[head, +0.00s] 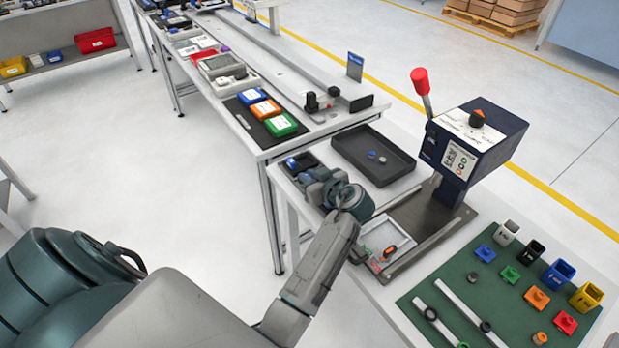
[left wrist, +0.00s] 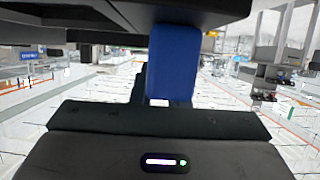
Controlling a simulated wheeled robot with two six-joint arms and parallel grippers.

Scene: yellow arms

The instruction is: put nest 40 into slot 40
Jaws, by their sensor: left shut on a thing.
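On the green mat (head: 462,268) stand small blocks, including a blue one (head: 485,253) and an orange one (head: 537,297), and taller square holders, including a blue one (head: 557,275). Their labels are too small to read. My right gripper is not in view.
A lever press (head: 472,145) with a red handle (head: 421,82) stands behind the mat. A pale plate (head: 378,238) lies at its base. A larger black tray (head: 372,157) holds two small round parts. A long bench with coloured bins (head: 266,108) stands beyond.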

